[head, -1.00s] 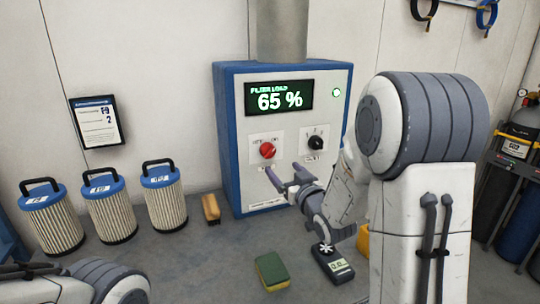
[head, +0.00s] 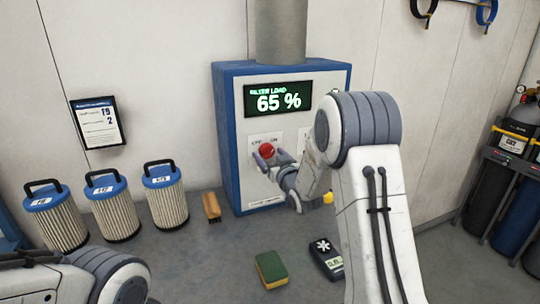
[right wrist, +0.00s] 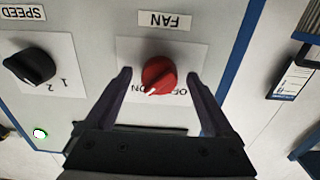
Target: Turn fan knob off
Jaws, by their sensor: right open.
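The red fan knob (head: 267,150) is on the front of the blue and white filter cabinet (head: 229,140). In the right wrist view, which is upside down, the red knob (right wrist: 159,73) sits under the FAN label, its white mark pointing toward ON. My right gripper (head: 270,159) is at the knob. In the right wrist view its open fingers (right wrist: 159,78) stand on either side of the knob, with a gap visible on each side. My left gripper is not in view; only part of my left arm shows at bottom left.
A black SPEED knob (right wrist: 31,66) is beside the fan knob. The display (head: 278,98) reads 65 %. Several filter cartridges (head: 113,210) and a brush (head: 211,207) stand left of the cabinet. A sponge (head: 271,270) and a meter (head: 326,258) lie in front.

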